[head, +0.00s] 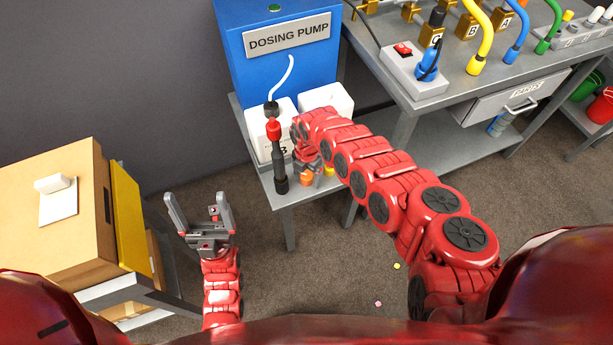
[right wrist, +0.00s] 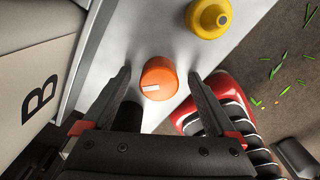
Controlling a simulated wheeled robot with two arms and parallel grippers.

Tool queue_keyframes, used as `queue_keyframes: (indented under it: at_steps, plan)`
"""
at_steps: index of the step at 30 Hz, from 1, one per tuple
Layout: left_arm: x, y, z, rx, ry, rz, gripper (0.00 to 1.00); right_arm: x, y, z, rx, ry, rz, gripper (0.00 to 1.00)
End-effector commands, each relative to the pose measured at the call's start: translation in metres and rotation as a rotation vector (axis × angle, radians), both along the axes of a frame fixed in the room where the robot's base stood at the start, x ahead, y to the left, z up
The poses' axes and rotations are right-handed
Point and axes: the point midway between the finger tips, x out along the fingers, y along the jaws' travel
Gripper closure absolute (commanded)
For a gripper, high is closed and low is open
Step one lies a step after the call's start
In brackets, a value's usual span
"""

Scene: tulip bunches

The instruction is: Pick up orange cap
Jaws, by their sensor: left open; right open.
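The orange cap (right wrist: 159,78) stands on the grey shelf in front of the white containers. It has a pale mark on its side or top. In the right wrist view it lies between the fingertips of my open right gripper (right wrist: 160,85), with a gap on both sides. In the head view the orange cap (head: 306,179) shows just under the right gripper (head: 311,170), which partly hides it. My left gripper (head: 203,215) is open and empty, over the floor beside the cardboard box.
A yellow cap (right wrist: 209,17) stands near the orange one; it also shows in the head view (head: 329,170). A black tool with a red collar (head: 277,155) stands upright to the left. The white container marked B (right wrist: 38,70) is close by. The blue dosing pump (head: 275,60) is behind.

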Motion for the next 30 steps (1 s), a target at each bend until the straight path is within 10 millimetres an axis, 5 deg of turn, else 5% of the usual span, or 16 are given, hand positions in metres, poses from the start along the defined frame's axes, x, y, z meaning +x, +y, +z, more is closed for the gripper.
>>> queue_keyframes:
  at_steps: [2, 16, 30]
  plan:
    - [-0.0001, 0.0, 0.0001, 0.0, 0.0, 0.0, 0.11, 0.0002, 0.0001, 0.0003, 0.001, -0.001, 0.0, 0.1]
    - [0.0, 0.0, 0.0001, 0.0, 0.0, 0.0, 0.11, 0.0003, 0.0003, 0.0004, 0.001, -0.001, 0.0, 0.94]
    - [0.0, 0.0, 0.0016, 0.0, 0.0, 0.0, 0.11, 0.0016, 0.0004, 0.0101, 0.002, -0.003, 0.0, 0.96]
